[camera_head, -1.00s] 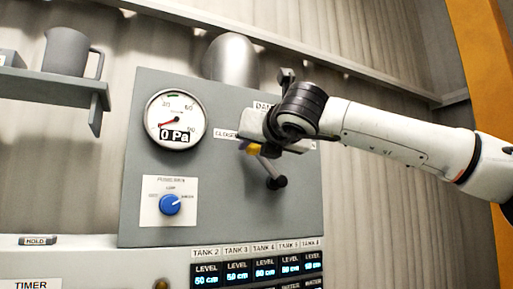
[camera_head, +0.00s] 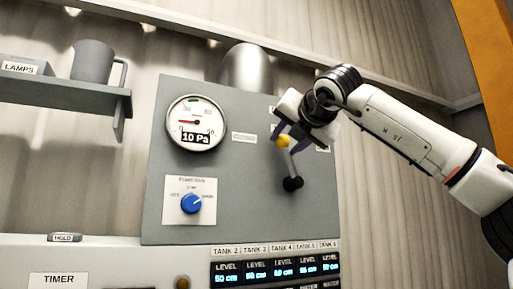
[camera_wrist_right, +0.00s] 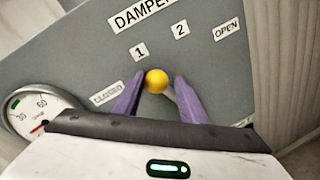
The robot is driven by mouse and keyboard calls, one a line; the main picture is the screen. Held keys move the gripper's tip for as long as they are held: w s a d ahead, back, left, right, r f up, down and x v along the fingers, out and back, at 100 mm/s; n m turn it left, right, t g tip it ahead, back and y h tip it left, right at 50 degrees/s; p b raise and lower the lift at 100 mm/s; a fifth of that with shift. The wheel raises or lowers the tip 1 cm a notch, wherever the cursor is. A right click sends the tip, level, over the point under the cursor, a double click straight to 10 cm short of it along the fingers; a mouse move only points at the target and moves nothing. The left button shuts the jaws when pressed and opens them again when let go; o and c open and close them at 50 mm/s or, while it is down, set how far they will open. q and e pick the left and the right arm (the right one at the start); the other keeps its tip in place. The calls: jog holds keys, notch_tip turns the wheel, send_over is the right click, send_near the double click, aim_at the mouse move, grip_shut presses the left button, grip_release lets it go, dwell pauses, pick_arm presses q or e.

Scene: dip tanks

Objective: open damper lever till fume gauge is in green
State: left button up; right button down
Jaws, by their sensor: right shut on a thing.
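The damper lever (camera_head: 289,165) runs from a dark hub up and slightly left to a yellow knob (camera_head: 283,141). My right gripper (camera_wrist_right: 156,88) is shut on the knob, with a purple finger on each side in the right wrist view. There the knob (camera_wrist_right: 156,80) lies below and between labels "1" (camera_wrist_right: 139,52) and "2" (camera_wrist_right: 181,30); "CLOSED" is left, "OPEN" (camera_wrist_right: 227,29) right. The fume gauge (camera_head: 196,123) reads 10 Pa, its red needle pointing left, short of the green mark at the top of the dial. My left gripper is not in view.
A blue selector knob (camera_head: 191,204) sits below the gauge on the grey panel (camera_head: 240,190). Tank level displays (camera_head: 276,270) line the lower edge. A shelf (camera_head: 60,98) with a grey mug (camera_head: 93,62) is at upper left. A bare corrugated wall lies right.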

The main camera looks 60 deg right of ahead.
jog(key=shift+s+d+f+m, duration=0.15)
jog(key=shift+d+m, duration=0.25)
jog(key=shift+m, duration=0.1)
jog(key=c, duration=1.5)
grip_release()
jog(key=o, duration=0.3)
jog(key=shift+o, duration=0.4)
jog(key=shift+r, duration=0.2)
jog(key=shift+s+a, duration=0.1)
jog(key=b+v, duration=0.1)
jog(key=v, duration=0.9)
jog(key=shift+b, duration=0.4)
